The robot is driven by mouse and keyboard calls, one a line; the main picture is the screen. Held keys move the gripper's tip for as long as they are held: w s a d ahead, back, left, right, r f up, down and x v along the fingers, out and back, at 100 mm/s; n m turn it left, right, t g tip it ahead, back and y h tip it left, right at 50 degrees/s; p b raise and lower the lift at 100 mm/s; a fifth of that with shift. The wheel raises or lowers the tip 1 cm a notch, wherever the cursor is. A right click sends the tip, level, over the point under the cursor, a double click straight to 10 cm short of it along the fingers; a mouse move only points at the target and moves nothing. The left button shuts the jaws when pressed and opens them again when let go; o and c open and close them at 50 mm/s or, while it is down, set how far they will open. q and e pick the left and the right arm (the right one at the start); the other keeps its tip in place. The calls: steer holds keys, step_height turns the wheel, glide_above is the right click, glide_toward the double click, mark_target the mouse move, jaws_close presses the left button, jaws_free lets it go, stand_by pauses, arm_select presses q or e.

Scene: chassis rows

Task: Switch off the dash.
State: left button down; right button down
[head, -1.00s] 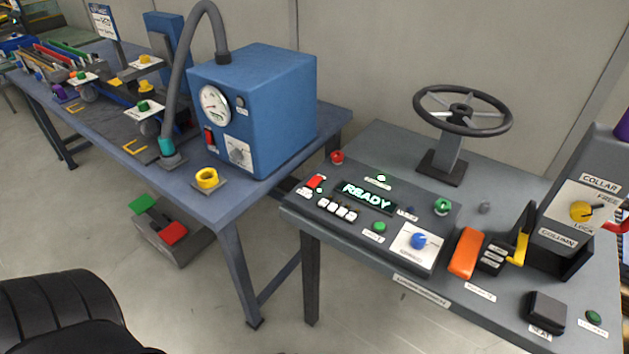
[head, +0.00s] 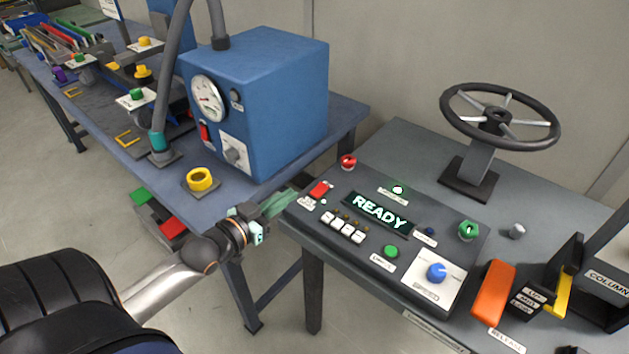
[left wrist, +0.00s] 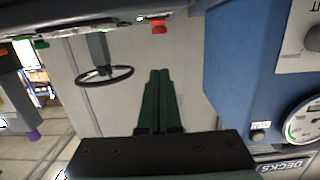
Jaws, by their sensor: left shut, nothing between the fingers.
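The dash (head: 330,222) is a dark sloped panel on the right-hand bench. Its display (head: 377,212) is lit and reads READY. A red switch (head: 320,190) sits at its left end, with a small label beside it. A red round button (head: 348,162) stands at its back left corner, and a small lamp (head: 397,190) glows near the back. My left gripper (head: 286,201) is just left of the dash's left edge, apart from the red switch. Its green fingers (left wrist: 158,98) are together and empty in the left wrist view. My right gripper is not in view.
A blue box machine (head: 265,110) with a gauge and hose stands on the left bench. A steering wheel (head: 500,117) rises behind the dash. An orange lever (head: 493,290) and a blue knob (head: 436,272) lie to the right. A black seat (head: 60,295) is at lower left.

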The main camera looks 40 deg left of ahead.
arm_select(q)
glide_above(315, 194)
steer(key=shift+s+f, duration=0.4)
steer(key=shift+s, duration=0.05)
steer(key=f, duration=0.1)
steer(key=w+f+b, duration=0.1)
steer(key=f, duration=0.1)
steer(key=shift+f, duration=0.55)
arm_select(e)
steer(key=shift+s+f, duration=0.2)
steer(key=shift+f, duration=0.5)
